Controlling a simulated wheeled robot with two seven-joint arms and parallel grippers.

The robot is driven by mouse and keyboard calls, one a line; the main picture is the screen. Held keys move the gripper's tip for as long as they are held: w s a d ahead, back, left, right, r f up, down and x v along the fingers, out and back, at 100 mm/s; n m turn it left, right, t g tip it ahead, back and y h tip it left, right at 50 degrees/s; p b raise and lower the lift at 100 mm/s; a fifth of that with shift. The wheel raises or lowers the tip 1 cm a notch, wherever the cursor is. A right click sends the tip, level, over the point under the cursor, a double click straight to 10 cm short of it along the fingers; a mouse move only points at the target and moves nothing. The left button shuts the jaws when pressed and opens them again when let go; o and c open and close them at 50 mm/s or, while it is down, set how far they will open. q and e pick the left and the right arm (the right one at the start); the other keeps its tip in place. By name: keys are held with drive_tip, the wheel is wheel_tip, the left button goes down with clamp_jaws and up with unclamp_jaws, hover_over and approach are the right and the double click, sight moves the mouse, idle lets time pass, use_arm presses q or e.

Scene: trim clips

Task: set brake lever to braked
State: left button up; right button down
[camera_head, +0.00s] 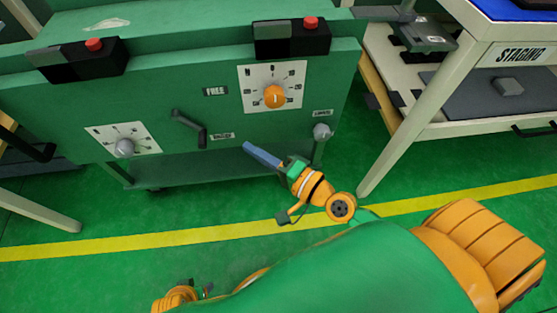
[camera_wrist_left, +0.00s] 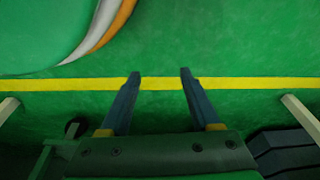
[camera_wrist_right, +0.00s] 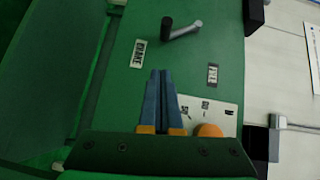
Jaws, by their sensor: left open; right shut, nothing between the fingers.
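The brake lever (camera_head: 188,128) is a dark bent handle on the front of the green cabinet (camera_head: 75,110). It also shows in the right wrist view (camera_wrist_right: 182,30), beyond the fingertips. A FREE label (camera_head: 215,91) is above right of it, and a lower label (camera_head: 222,135) is just to its right, reading like BRAKE in the right wrist view (camera_wrist_right: 137,53). I cannot tell exactly which label the lever marks. My right gripper (camera_head: 247,147) is shut and empty, right of the lever and apart from it. My left gripper (camera_wrist_left: 160,74) is open and empty above the floor.
An orange knob on a white dial (camera_head: 274,96) is above my right gripper. A grey knob (camera_head: 124,147) is at left and another grey knob (camera_head: 321,131) at right. Black boxes with red buttons (camera_head: 292,38) sit on top. A staging table (camera_head: 470,110) stands right.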

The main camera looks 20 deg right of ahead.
use_arm(q)
drive_tip(key=shift+w+d+r+b, duration=0.1)
drive_tip(key=shift+w+r+b, duration=0.2)
drive_tip(key=shift+r, duration=0.35)
drive_tip(key=shift+w+d+r+b, duration=0.1)
drive_tip(key=shift+w+r+b, duration=0.2)
drive_tip(key=shift+r, duration=0.35)
drive_tip(key=shift+w+r+b, duration=0.2)
drive_tip(key=shift+w+r, duration=0.1)
drive_tip(key=shift+r, duration=0.35)
use_arm(e)
drive_tip(key=shift+v, duration=2.7)
drive_tip(key=shift+f, duration=0.1)
